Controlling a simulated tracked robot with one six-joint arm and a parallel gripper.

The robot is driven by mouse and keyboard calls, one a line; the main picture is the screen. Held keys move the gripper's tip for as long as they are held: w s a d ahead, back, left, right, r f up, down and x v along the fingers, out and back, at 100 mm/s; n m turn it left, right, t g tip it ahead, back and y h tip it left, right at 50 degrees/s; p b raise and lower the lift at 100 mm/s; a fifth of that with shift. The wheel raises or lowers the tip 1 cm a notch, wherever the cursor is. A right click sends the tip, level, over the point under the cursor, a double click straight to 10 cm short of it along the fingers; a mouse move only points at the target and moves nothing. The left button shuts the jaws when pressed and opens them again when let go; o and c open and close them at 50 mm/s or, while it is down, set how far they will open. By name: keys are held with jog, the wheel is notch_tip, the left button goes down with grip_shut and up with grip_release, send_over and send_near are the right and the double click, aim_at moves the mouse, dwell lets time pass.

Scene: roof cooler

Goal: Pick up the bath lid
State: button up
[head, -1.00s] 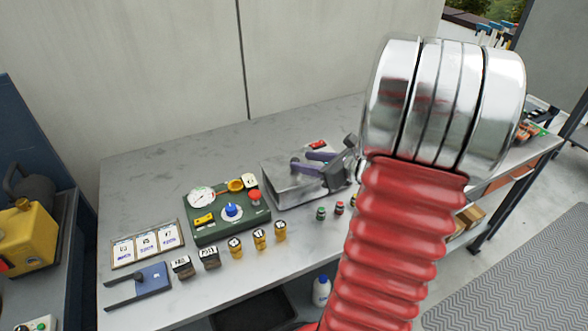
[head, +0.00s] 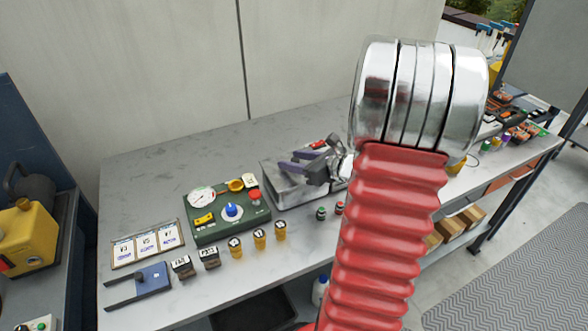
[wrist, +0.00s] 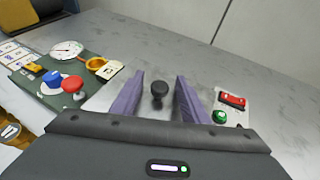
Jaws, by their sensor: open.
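The bath is a metal box (head: 283,193) standing on the bench in the head view, right of a green control panel. Its lid is a flat metal plate (wrist: 107,98) with a black knob (wrist: 159,90), seen in the wrist view. My gripper (head: 297,161) is open over the lid. In the wrist view its two purple fingers (wrist: 159,80) stand to either side of the knob, with gaps on both sides. I cannot tell how far down the fingers reach. In the head view the fingers hide the knob, and my arm covers the bath's right side.
The green panel (head: 210,232) with gauge, blue dial and red button stands close left of the bath. A red switch and green button (wrist: 220,116) lie right of the fingers. Several yellow-and-black pieces (head: 259,239) line the front. The bench behind (head: 170,160) is clear.

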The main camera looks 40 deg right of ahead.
jog(key=shift+c, duration=0.2)
grip_shut()
dwell(0.3)
